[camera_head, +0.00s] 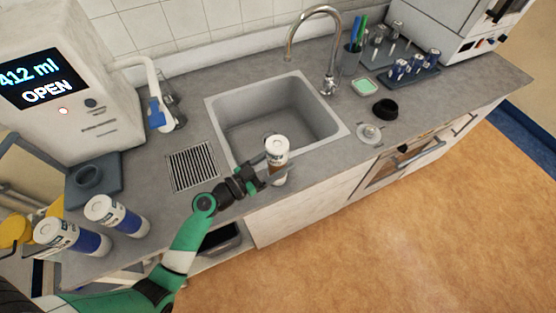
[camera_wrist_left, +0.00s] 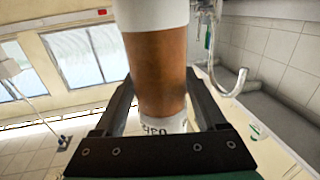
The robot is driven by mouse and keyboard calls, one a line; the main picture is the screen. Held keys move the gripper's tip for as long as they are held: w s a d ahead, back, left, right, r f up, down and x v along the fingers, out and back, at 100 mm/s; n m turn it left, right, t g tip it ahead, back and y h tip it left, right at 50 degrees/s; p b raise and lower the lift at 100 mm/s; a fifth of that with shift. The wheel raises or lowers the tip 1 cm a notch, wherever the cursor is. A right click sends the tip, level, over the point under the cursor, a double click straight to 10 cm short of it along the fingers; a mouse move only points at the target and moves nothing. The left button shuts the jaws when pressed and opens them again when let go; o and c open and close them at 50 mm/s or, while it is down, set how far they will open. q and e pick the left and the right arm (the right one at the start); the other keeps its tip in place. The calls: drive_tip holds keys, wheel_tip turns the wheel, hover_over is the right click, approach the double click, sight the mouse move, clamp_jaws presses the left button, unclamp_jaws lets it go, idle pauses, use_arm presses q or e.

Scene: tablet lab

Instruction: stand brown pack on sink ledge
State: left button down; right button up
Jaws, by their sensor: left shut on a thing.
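The brown pack (camera_head: 279,170) is a cylinder with a white label and a brown band. It is upright in the head view, at the front edge of the sink (camera_head: 232,142). My left gripper (camera_head: 266,177) is shut on it from the left. In the left wrist view the brown pack (camera_wrist_left: 158,65) stands between both dark fingers, its brown band filling the gap. The pack hides part of the sink's front ledge (camera_head: 305,152), and I cannot tell whether its base touches that ledge. My right gripper is in neither view.
Two white-and-blue packs (camera_head: 118,216) stand on the counter at left, near a dispenser reading 412 ml OPEN (camera_head: 75,100). A drain grate (camera_head: 193,167) lies left of the sink. The tap (camera_head: 327,50) arches behind the sink. A black ring (camera_head: 385,109) sits to the right.

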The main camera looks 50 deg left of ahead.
use_arm(q)
drive_tip(key=shift+f, duration=0.15)
unclamp_jaws()
drive_tip(key=shift+r, duration=0.35)
drive_tip(key=s+a+b, duration=0.1)
drive_tip(key=s, duration=1.1)
drive_tip(key=shift+a+f+b, duration=0.15)
drive_tip(key=shift+a+b, duration=0.05)
drive_tip(key=shift+b, duration=0.1)
